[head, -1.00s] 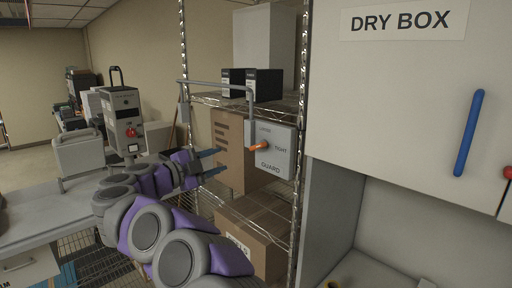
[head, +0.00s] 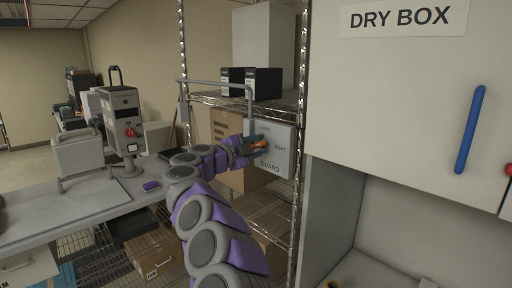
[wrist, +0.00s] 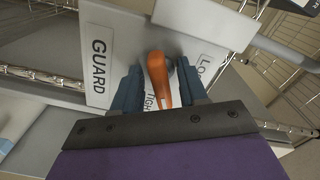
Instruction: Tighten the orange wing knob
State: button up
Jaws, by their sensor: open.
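The orange wing knob (wrist: 158,78) is on a grey guard panel (head: 284,162) lettered GUARD, with LOOSE and TIGHT labels. In the head view the knob (head: 260,146) is partly covered by my gripper (head: 256,146). In the wrist view my gripper (wrist: 158,92) is open, with one blue finger on each side of the knob. The knob's wing points down between the fingers, over the TIGHT label. I cannot tell whether either finger touches it.
A grey bar (head: 215,84) runs beside the panel. Wire shelving (head: 298,110) holds cardboard boxes (head: 225,127) and black boxes (head: 263,84). A DRY BOX cabinet (head: 400,100) with a blue handle (head: 469,130) stands at right. A grey bench (head: 90,200) is at left.

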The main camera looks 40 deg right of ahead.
jog(key=shift+d, duration=0.1)
jog(key=c, duration=0.7)
jog(key=m+b, duration=0.1)
jog(key=m, duration=0.4)
jog(key=shift+w+f+m, duration=0.1)
jog(key=shift+f+m, duration=0.05)
jog(key=shift+m, duration=0.25)
jog(key=shift+c, duration=0.2)
jog(key=o, duration=0.7)
jog(key=shift+o, duration=0.2)
